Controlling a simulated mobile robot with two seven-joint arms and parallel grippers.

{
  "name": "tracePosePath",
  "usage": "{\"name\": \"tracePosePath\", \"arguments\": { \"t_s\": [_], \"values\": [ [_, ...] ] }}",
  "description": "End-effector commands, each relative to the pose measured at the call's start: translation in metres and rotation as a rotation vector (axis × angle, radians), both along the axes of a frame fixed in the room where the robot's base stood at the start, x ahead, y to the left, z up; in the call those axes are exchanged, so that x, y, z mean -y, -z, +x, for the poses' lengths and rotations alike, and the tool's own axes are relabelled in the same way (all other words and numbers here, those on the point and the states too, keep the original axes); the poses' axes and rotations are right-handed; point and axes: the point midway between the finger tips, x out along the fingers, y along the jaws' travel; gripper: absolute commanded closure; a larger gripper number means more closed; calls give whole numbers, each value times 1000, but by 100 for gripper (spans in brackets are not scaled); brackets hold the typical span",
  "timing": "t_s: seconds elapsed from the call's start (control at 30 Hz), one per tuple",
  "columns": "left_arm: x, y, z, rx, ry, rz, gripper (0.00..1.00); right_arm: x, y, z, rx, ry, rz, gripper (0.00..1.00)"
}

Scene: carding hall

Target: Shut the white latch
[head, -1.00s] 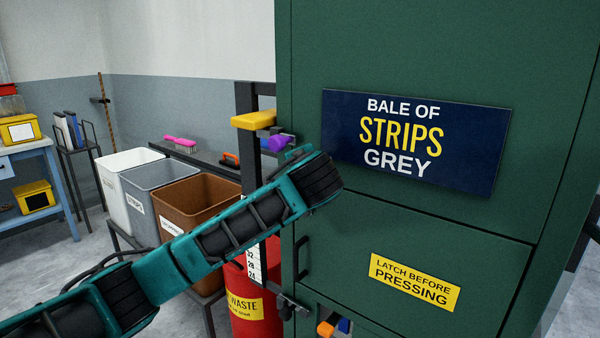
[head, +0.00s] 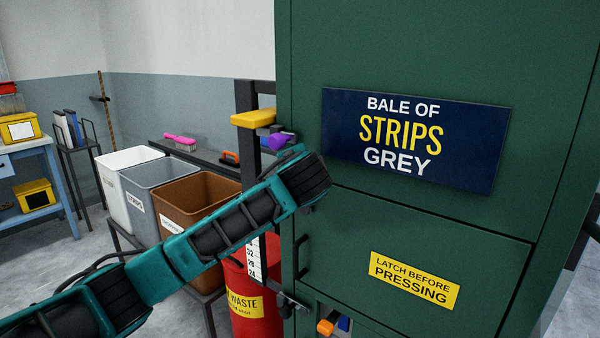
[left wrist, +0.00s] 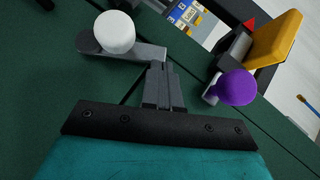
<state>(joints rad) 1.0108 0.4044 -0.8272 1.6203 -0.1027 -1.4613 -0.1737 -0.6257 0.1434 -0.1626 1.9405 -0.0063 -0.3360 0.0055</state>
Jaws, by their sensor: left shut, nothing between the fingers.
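The white latch shows in the left wrist view as a round white knob (left wrist: 114,32) on a grey bar, against the green press door (head: 400,245). My left gripper (left wrist: 159,72) is shut and empty. Its tips are right by the end of the latch bar, to the right of the white knob; I cannot tell whether they touch. In the head view my left arm reaches across the press's left edge and hides the white latch and the gripper. My right gripper is in neither view.
A purple knob (left wrist: 237,87) and a yellow handle (left wrist: 277,40) are close to the right of the gripper. Bins, including a brown one (head: 205,195), and a red waste bin (head: 255,310) stand left of the press. A door handle (head: 301,257) juts out below.

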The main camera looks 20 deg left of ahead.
Motion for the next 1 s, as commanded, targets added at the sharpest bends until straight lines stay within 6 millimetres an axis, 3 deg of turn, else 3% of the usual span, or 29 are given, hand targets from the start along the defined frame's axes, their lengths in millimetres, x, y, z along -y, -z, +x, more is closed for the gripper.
{"name": "tracePosePath", "arguments": {
  "t_s": [1.0],
  "values": [
    [-33,10,12,-1,-2,0,100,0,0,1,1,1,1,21]
  ]
}}
